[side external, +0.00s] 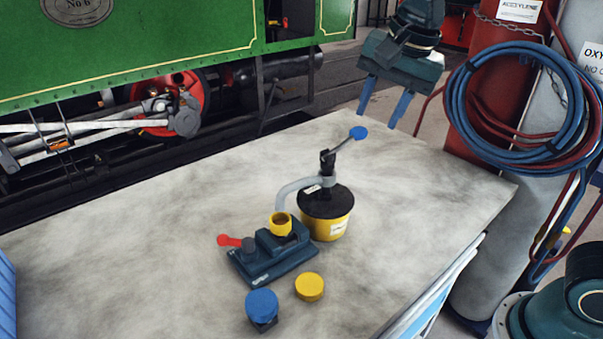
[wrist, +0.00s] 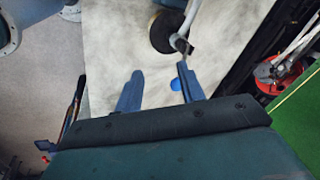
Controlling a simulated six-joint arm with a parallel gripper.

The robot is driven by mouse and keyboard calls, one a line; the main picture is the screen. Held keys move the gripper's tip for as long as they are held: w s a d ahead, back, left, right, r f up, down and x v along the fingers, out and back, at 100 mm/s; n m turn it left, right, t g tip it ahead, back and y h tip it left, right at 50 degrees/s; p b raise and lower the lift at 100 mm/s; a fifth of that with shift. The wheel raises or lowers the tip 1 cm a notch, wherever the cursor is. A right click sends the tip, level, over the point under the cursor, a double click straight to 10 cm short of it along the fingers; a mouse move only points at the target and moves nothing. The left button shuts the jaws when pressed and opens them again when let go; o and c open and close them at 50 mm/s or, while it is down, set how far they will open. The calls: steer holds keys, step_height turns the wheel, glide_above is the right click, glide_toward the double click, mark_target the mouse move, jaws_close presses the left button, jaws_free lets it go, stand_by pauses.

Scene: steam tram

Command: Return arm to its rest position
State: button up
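My gripper (side external: 384,106) hangs at the upper right of the side view, with its blue fingers pointing down. The fingers are apart with nothing between them. In the wrist view the two fingers (wrist: 159,88) also stand apart and empty. The gripper is raised clear of the objects on the worktable (side external: 130,225), near its far edge in the picture.
A yellow-black pot (side external: 326,215) with a blue-knobbed lever (side external: 358,133) stands on the table. A dark vise (side external: 268,258) holds a yellow cup (side external: 280,224). A yellow lid (side external: 309,287) and a blue-topped piece (side external: 262,306) lie in front. Gas cylinders with hoses (side external: 460,110) stand right.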

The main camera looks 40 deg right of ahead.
steer(key=s+d+f+n+t, duration=0.1)
steer(key=s+d+f+n, duration=0.1)
steer(key=s+n, duration=0.4)
steer(key=s+d+f+n+t, duration=0.1)
steer(key=s+d+f+n, duration=0.2)
steer(key=s, duration=0.9)
steer(key=d+n, duration=0.1)
steer(key=n, duration=0.2)
steer(key=shift+s+d+f, duration=0.15)
steer(key=shift+s+f, duration=0.05)
